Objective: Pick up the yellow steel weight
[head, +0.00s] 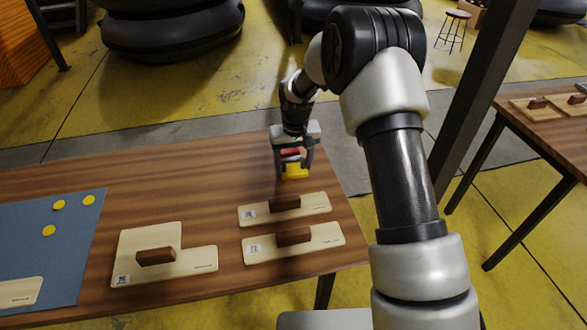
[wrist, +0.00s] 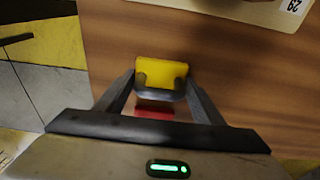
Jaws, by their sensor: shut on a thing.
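The yellow steel weight (head: 295,173) is a small yellow block near the back right edge of the wooden table. My gripper (head: 293,164) points down over it, with one finger on each side. In the wrist view the weight (wrist: 161,72) sits between the dark fingertips (wrist: 161,91), and the gripper is shut on it. A red part (head: 290,152) shows above the yellow, between the fingers; it also shows in the wrist view (wrist: 154,112). Whether it belongs to the weight is unclear. Whether the weight touches the table is also unclear.
The brown wooden table (head: 190,205) holds pale boards with dark handles (head: 285,203), (head: 294,238), (head: 156,256) in front of the gripper. A blue mat (head: 50,260) with yellow discs (head: 58,204) lies at left. Another table (head: 525,125) stands at right, beyond a dark post.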

